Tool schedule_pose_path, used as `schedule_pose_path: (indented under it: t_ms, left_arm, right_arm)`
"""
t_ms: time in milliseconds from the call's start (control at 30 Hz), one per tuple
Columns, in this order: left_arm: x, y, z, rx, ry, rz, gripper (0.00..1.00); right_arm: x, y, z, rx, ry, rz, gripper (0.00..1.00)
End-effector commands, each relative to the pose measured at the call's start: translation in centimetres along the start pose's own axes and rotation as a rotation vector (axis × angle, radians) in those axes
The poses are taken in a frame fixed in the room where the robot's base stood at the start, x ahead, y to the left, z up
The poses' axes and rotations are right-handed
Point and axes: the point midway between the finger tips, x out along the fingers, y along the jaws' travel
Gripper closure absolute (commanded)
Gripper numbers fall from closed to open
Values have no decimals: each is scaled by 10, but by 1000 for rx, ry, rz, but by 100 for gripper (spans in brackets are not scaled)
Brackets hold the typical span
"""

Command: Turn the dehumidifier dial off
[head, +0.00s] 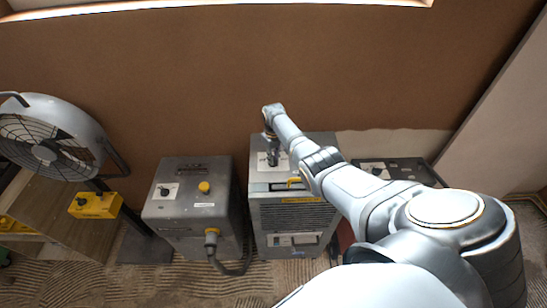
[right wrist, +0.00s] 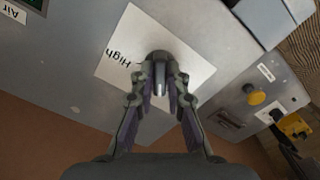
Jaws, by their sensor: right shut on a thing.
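The grey unit with a louvred front (head: 290,218) stands in the middle of the head view, with a white label plate on its top. My right gripper (head: 272,157) reaches down to that plate from above. In the right wrist view, the right gripper (right wrist: 161,78) is shut on a dark dial (right wrist: 158,55), one finger on each side. The dial sits on the white plate (right wrist: 125,45), where the word "High" shows upside down. The fingers hide much of the dial, and I cannot tell where it points. My left gripper is out of view.
A grey box (head: 190,220) with a knob, yellow button and cable stands to the left. A fan (head: 45,145) and a yellow switch box (head: 95,205) are farther left. A dark unit (head: 400,171) stands right, partly behind my arm. A brown wall rises behind.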

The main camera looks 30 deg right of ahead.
Motion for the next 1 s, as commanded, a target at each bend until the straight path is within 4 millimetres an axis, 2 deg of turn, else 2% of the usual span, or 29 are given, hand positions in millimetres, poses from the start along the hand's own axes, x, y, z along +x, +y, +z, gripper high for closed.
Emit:
schedule_pose_path:
  t_ms: [200,500,1000]
  left_arm:
    - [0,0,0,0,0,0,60]
    - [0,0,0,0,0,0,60]
    - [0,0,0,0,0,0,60]
  right_arm:
    - [-2,1,-2,-184,6,2,100]
    - [-2,2,-2,-368,6,3,100]
    - [-2,2,-2,-461,6,3,100]
